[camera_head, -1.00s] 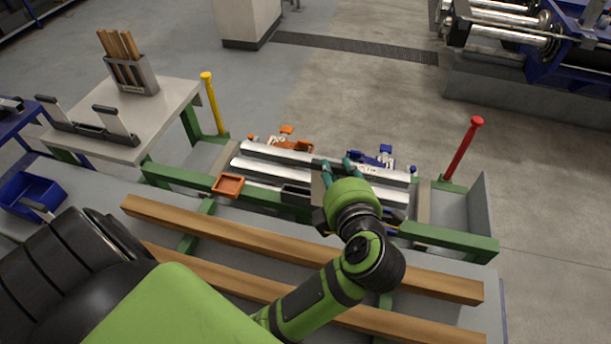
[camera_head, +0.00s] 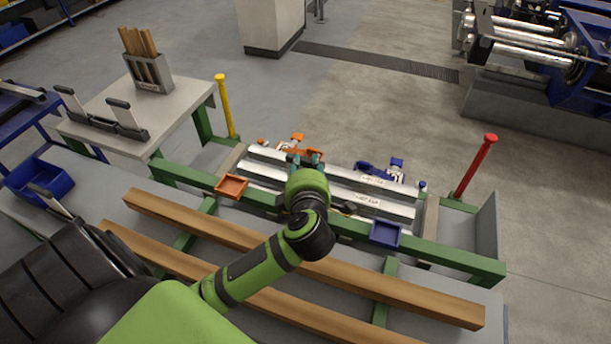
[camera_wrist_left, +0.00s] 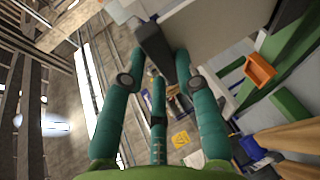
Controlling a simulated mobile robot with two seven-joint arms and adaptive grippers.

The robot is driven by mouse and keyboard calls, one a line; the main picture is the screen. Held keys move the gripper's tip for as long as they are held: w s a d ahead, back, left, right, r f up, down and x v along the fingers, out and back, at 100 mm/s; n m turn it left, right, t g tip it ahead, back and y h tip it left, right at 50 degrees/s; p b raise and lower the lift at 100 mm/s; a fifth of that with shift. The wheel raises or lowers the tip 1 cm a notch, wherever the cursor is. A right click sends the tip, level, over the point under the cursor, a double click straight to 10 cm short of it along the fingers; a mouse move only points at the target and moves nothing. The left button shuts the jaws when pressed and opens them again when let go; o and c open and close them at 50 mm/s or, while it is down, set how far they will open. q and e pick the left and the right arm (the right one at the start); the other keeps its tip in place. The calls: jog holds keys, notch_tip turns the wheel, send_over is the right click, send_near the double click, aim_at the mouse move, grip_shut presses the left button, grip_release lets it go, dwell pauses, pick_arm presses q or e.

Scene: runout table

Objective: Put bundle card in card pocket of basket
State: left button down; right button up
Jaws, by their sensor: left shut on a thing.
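My left gripper (camera_head: 306,160) is over the far side of the green-framed rack, near its middle. An orange open pocket (camera_head: 231,187) and a blue open pocket (camera_head: 386,233) sit on the rack's near rail; both show in the left wrist view. I cannot tell which part is the basket. My right gripper is not in view.
Silver bars (camera_head: 345,196) lie along the rack. A yellow post (camera_head: 226,105) and a red post (camera_head: 475,165) stand at its ends. Wooden beams (camera_head: 200,222) lie in front.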

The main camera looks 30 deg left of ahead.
pick_arm(q)
jog(key=shift+a+f, duration=0.1)
jog(key=shift+f, duration=0.3)
notch_tip(320, 180, down, 3)
jog(key=shift+f, duration=0.15)
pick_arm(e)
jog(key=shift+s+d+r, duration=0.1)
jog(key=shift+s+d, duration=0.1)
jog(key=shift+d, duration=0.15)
pick_arm(q)
jog(key=shift+f, duration=0.1)
jog(key=c, duration=0.9)
grip_release()
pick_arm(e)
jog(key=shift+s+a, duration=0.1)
